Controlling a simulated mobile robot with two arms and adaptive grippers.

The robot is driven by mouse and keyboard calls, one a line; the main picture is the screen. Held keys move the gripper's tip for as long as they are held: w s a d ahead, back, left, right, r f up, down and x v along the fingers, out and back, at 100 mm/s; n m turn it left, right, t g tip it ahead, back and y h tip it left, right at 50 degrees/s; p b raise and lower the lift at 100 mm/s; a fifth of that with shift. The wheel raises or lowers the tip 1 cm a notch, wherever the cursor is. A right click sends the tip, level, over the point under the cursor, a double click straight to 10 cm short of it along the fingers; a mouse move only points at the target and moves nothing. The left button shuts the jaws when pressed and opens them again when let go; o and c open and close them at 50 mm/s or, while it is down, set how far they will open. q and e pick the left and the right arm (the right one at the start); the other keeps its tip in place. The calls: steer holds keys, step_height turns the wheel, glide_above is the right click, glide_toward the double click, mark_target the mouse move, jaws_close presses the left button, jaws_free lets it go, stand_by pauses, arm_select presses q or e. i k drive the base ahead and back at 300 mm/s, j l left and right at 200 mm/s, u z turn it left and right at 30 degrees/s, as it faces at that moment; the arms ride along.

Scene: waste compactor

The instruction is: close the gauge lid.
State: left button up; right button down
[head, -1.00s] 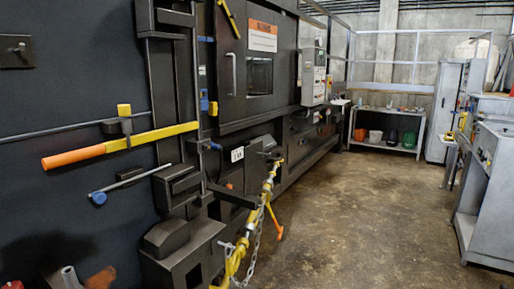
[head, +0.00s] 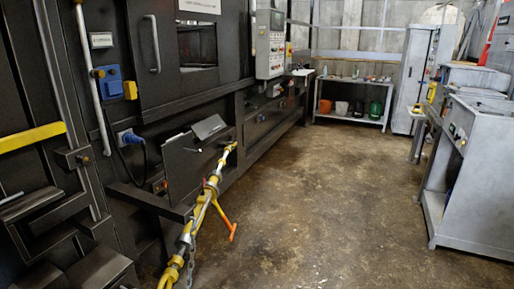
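A small dark flap (head: 210,127) stands tilted up at the top of a dark box (head: 190,166) on the front of the black compactor (head: 165,108). It looks like a raised lid, but I cannot tell for sure that it is the gauge lid. No gauge face can be made out. Neither of my grippers is in the head view.
A yellow bar with a chain (head: 188,238) and an orange handle (head: 228,222) stick out in front of the box. A grey cabinet (head: 473,165) stands at right and a shelf (head: 350,119) at the back. The brown floor (head: 320,200) between is clear.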

mark_target(203, 130)
steer(key=i+l+z, duration=0.35)
steer(key=i, duration=0.4)
steer(key=i+z, duration=0.3)
steer(key=i, duration=0.45)
